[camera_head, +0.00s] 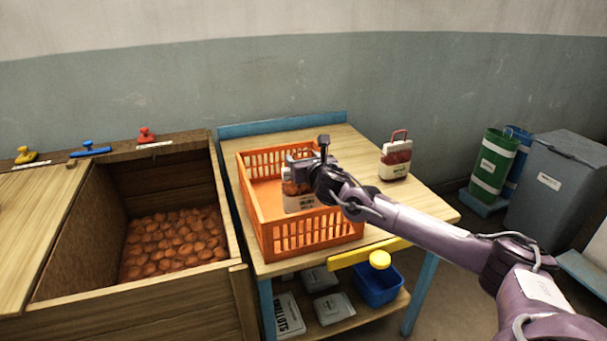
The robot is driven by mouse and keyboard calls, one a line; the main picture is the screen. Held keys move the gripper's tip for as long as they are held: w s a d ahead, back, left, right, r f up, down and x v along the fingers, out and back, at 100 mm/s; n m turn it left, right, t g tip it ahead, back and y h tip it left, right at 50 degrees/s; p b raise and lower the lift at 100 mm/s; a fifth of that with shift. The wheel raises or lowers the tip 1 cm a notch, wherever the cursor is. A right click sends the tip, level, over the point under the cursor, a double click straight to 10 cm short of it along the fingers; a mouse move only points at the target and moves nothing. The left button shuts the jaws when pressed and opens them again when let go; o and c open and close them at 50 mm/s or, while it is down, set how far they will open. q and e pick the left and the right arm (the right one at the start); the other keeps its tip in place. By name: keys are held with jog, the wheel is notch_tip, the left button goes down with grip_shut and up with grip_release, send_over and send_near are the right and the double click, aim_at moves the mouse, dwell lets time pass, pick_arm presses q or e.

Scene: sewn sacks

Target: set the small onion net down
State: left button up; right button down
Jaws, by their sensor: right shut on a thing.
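My right gripper (318,158) reaches in from the right and is shut on the small onion net (298,201). The net has a pale label with dark print and brownish-orange contents. It is inside the outline of the orange crate (287,239), near the crate's right side. I cannot tell whether its bottom touches the crate floor. The gripper and wrist hide the net's top and right side. My left gripper is not in view.
Left is a wooden bin (90,225) of onions (172,243). Below are a blue tub (378,287) and folded sacks (333,308). The crate's left floor looks bare.

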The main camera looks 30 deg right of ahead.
jog(key=shift+f, duration=0.55)
notch_tip(320, 180, down, 4)
jog(key=shift+r, duration=0.2)
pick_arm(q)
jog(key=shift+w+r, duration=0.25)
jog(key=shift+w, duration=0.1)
pick_arm(e)
jog(key=shift+f, duration=0.15)
jog(key=shift+c, duration=2.1)
grip_release()
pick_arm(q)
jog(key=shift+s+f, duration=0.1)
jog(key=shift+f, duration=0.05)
